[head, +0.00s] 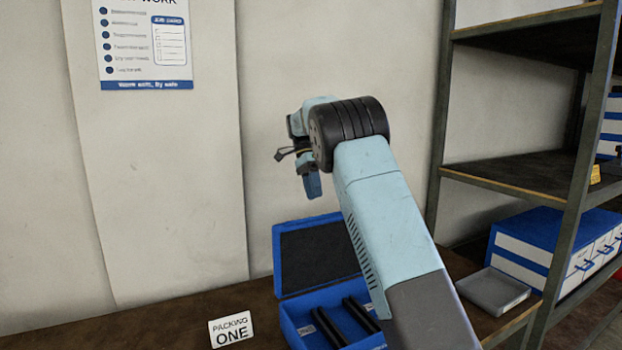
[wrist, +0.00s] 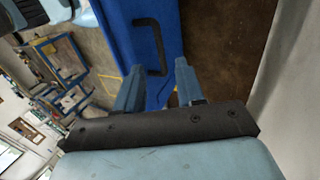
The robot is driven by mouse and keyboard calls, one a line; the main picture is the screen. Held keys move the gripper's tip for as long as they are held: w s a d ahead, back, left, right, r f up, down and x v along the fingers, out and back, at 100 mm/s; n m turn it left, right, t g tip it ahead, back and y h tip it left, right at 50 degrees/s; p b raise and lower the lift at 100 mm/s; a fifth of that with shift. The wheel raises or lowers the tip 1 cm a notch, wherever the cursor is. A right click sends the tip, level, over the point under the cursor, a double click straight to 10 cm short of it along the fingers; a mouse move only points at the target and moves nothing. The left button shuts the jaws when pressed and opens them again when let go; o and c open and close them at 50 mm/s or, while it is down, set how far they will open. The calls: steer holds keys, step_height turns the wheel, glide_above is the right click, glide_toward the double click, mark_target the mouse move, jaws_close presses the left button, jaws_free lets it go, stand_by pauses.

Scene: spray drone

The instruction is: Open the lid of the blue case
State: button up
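The blue case (head: 300,327) stands on the brown bench at the bottom centre of the head view. Its lid (head: 277,262) is raised, standing upright at the back with dark lining facing out. Two black bars (head: 328,326) lie in the case; my arm hides its right part. My gripper (head: 313,190) hangs above the lid, fingers down, apart from it. In the wrist view my gripper (wrist: 157,66) has its two fingers spread with nothing held. Beyond them is a blue panel with a black handle (wrist: 152,48); which face of the case this is, I cannot tell.
A white PACKING ONE sign (head: 231,330) stands left of the case. A grey tray (head: 493,291) lies to the right, beside a metal shelf (head: 520,175) with blue-and-white boxes (head: 550,245). The wall is close behind. Bench left of the sign is clear.

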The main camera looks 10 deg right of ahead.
steer(key=shift+v, duration=2.1)
steer(key=s+d+r+n+t+y, duration=0.1)
steer(key=s+d+r+n+t, duration=0.25)
steer(key=s, duration=0.75)
steer(key=s+d+r+n+t+y, duration=0.15)
steer(key=s+d+r+n, duration=0.3)
steer(key=s, duration=0.75)
steer(key=s+f+n+t, duration=0.3)
steer(key=s+f, duration=0.2)
steer(key=s, duration=0.7)
steer(key=s+a+f+n+t+h, duration=0.1)
steer(key=s+f, duration=0.4)
steer(key=s, duration=0.7)
steer(key=n+t, duration=0.1)
steer(key=n, duration=0.1)
steer(key=shift+f+n+t, duration=0.3)
steer(key=shift+n+t, duration=0.1)
